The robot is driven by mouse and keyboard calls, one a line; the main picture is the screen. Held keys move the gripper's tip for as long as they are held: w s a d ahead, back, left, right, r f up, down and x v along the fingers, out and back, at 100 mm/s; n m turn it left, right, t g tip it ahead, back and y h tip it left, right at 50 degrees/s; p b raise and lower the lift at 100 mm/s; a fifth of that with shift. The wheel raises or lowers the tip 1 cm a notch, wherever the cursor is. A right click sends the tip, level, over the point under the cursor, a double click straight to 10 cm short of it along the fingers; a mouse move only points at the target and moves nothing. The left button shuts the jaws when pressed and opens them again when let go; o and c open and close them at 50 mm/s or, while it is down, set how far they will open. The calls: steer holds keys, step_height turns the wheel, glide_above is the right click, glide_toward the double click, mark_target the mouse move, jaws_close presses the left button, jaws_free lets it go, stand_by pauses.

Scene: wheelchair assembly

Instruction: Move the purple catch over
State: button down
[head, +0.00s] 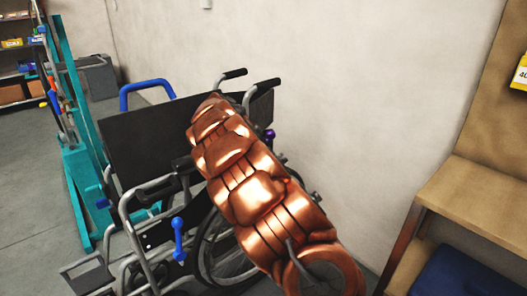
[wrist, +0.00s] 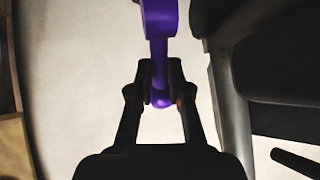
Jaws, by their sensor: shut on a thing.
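The purple catch (wrist: 160,45) shows in the wrist view, with a wide upper part and a stem that ends in a rounded knob. My gripper (wrist: 160,92) is shut on the catch near its knob, with a black finger on each side of the stem. In the head view a small purple piece of the catch (head: 269,134) shows beside the wheelchair (head: 150,135), just behind its backrest. My copper-coloured arm covers much of the wheelchair there and hides my gripper.
A dark wheelchair part and a grey tube (wrist: 230,105) stand close to the right of my gripper in the wrist view. A blue lever (head: 178,238) is on the chair's near side. A teal stand (head: 80,180) is at left, a wooden bench (head: 470,195) at right.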

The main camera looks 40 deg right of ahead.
steer(key=shift+a+b, duration=0.1)
steer(key=shift+b, duration=0.3)
steer(key=c, duration=1.1)
jaws_free()
steer(key=v, duration=1.2)
steer(key=shift+a, duration=0.15)
steer(key=shift+s, duration=0.1)
